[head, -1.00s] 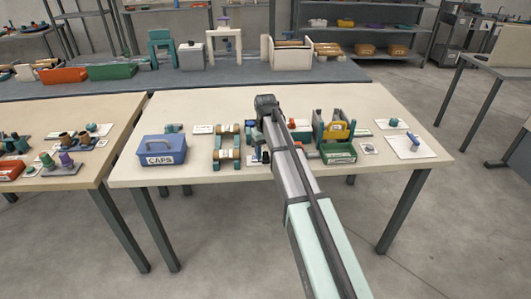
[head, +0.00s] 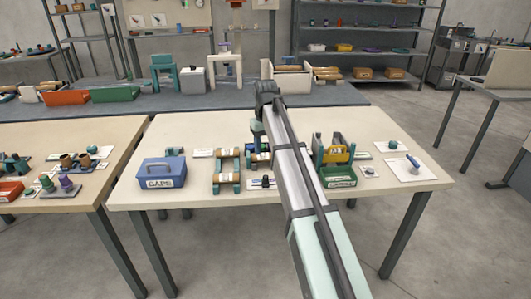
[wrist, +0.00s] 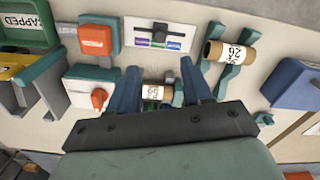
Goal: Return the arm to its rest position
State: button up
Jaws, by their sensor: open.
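My gripper (wrist: 160,68) is open, its two dark blue fingers spread apart in the wrist view. A brown roll with a white label (wrist: 155,92) shows between and beyond the fingers, on a teal stand. The fingers appear clear of it, though the gap is hard to judge. In the head view my arm reaches up over the middle of the table (head: 400,195), and its end is raised above the tabletop. The fingertips are hard to make out there. A second roll labelled 26 (wrist: 230,52) lies on its own teal stand, apart from the gripper.
A blue CAPS box (head: 162,172) stands left on the table. An orange-topped block (wrist: 97,40) and a slider card (wrist: 160,38) lie near the gripper. The table's front strip is mostly clear.

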jog(key=shift+r, duration=0.1)
jog(key=s+d+f+m+g+y, duration=0.1)
jog(key=s+d+f, duration=0.1)
jog(key=s+f, duration=0.85)
jog(key=s+d+f+g, duration=0.2)
jog(key=s+f, duration=0.4)
jog(key=f, duration=1)
jog(key=s+d+f+m+g+y, duration=0.1)
jog(key=s+d+f, duration=0.1)
jog(key=s+f, duration=0.9)
jog(key=s+d+f+g+h, duration=0.1)
jog(key=s+d+f, duration=0.1)
jog(key=s+f, duration=0.8)
jog(key=s+d+f+m+g+h, duration=0.1)
jog(key=s+f, duration=0.9)
jog(key=s, duration=0.8)
jog(key=shift+s+d+m+g, duration=0.25)
jog(key=shift+d+m+g, duration=0.05)
jog(key=shift+d+g, duration=0.1)
